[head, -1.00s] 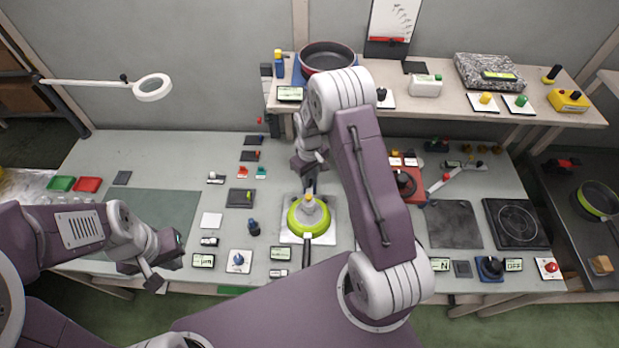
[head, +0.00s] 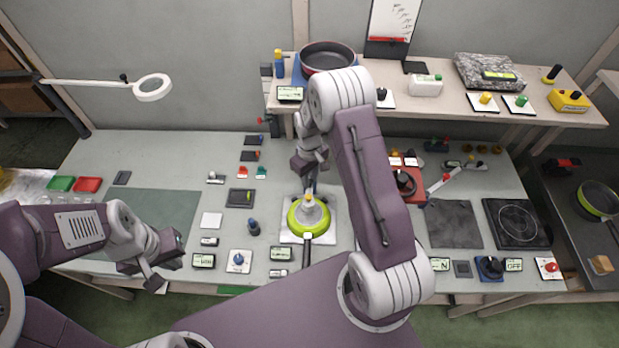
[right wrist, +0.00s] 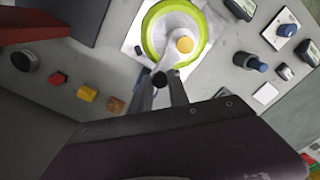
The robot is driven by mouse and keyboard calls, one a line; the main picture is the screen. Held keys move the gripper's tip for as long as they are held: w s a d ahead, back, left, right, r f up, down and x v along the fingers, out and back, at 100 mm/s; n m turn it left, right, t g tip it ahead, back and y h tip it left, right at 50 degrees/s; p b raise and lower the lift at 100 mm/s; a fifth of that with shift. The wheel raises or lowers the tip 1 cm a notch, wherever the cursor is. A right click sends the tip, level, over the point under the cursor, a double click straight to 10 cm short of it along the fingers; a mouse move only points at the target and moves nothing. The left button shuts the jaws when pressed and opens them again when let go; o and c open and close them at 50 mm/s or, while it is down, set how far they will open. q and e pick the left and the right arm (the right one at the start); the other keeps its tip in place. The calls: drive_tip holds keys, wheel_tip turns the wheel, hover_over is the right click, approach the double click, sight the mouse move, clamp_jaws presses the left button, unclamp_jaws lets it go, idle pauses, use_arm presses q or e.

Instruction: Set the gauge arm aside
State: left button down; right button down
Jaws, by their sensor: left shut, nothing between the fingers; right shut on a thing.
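My right gripper (head: 309,187) is at the pan's far edge. My left gripper (head: 153,281) is shut and empty over the table's front left edge, away from the pan.
A pale lever with a red ball (head: 451,176) lies right of the pan, near a red block with a black dial (head: 404,182). A raised shelf (head: 440,106) stands behind. Small switches and displays surround the pan; the green mat (head: 150,222) at left is clear.

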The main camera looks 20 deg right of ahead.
idle(0.5)
drive_tip(key=d+n+b, duration=0.1)
drive_tip(key=d+n, duration=0.5)
drive_tip(key=n, duration=0.7)
drive_tip(key=shift+w+b, duration=0.4)
drive_tip(key=shift+w, duration=0.05)
drive_tip(key=shift+d+r, duration=0.1)
drive_tip(key=shift+d, duration=0.05)
drive_tip(key=c, duration=1.3)
unclamp_jaws()
drive_tip(key=shift+o, duration=0.2)
